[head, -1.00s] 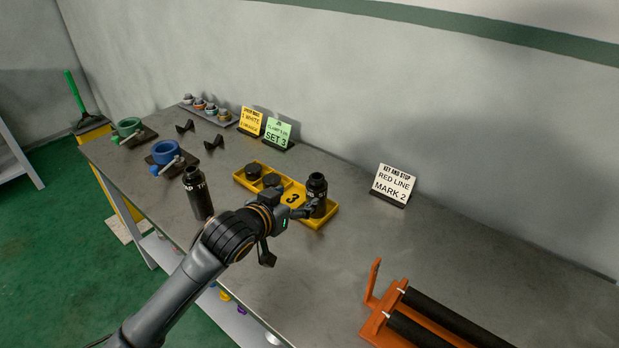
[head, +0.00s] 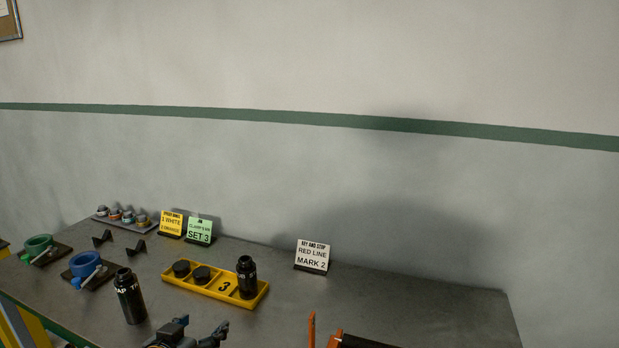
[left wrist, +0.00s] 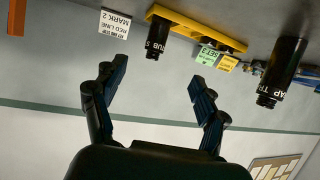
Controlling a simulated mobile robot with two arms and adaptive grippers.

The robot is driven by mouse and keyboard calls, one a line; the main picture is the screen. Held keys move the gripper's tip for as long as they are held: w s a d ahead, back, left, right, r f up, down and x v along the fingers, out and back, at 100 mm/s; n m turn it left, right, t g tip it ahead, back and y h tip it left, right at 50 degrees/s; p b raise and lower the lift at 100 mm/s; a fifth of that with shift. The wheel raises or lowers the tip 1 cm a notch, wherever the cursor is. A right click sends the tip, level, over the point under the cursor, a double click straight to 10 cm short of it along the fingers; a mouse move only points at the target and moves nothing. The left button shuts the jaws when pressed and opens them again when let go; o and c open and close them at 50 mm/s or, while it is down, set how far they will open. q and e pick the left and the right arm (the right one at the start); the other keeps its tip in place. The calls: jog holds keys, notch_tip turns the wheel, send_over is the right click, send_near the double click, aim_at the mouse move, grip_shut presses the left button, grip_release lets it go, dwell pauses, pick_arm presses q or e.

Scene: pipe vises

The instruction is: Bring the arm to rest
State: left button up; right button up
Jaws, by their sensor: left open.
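My left gripper (head: 200,329) shows at the bottom edge of the head view, open and empty, with most of the arm below the frame. In the left wrist view its two fingers (left wrist: 158,72) are spread apart with nothing between them. A black bottle (head: 247,278) stands upright at the right end of the yellow tray (head: 215,292), apart from the gripper. It also shows in the left wrist view (left wrist: 158,38). A second black bottle (head: 130,297) stands on the bench, left of the gripper. My right gripper is not in view.
Blue (head: 84,265) and green (head: 40,244) vises stand at the left of the bench (head: 420,312). Cards lean near the wall, including a white one (head: 312,256). Part of an orange stand (head: 311,330) shows at the bottom. The bench's right rear is clear.

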pick_arm(q)
jog(key=s+f, duration=0.1)
jog(key=f, duration=0.1)
jog(key=s+f+g, duration=0.1)
jog(key=s, duration=0.1)
jog(key=s+d+f+g, duration=0.1)
jog(key=s+f, duration=0.1)
jog(key=shift+f+y, duration=0.3)
jog(key=s+f+g+y, duration=0.1)
jog(key=s+f+g, duration=0.4)
jog(key=s, duration=0.8)
jog(key=s+f+g, duration=0.3)
jog(key=s+f, duration=0.4)
jog(key=s, duration=0.6)
notch_tip(320, 180, down, 26)
jog(key=s+g, duration=0.1)
jog(key=s, duration=0.1)
jog(key=s+a+f+g, duration=0.1)
jog(key=s+a+f, duration=0.2)
jog(key=s+f, duration=1.3)
jog(key=shift+s+f+m+y, duration=0.25)
jog(key=shift+s+m+y, duration=0.05)
jog(key=shift+s, duration=0.2)
